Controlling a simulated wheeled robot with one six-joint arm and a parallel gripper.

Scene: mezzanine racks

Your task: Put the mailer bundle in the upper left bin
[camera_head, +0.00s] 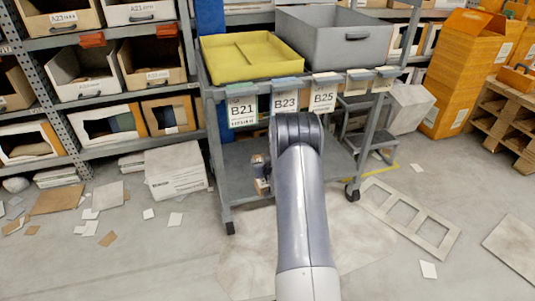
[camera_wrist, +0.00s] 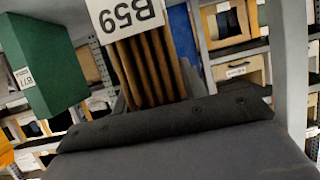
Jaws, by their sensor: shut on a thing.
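In the wrist view, a brown bundle (camera_wrist: 152,72) with ridged, stacked edges and a white B59 label (camera_wrist: 127,14) stands against the dark grey, bolted part of my gripper (camera_wrist: 165,118). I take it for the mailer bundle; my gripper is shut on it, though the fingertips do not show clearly. In the head view my arm hides most of the gripper; a small grey and brown part (camera_head: 262,186) shows left of the arm, in front of the cart. The yellow bin (camera_head: 222,64) is at the upper left of the cart, above and beyond my gripper.
A grey bin (camera_head: 345,52) stands right of the yellow bin on the cart (camera_head: 225,165). Labels hang along the cart's front edge. Shelves with bins fill the left side. A white box (camera_head: 175,172), loose cards and a flat frame (camera_head: 410,217) lie on the floor.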

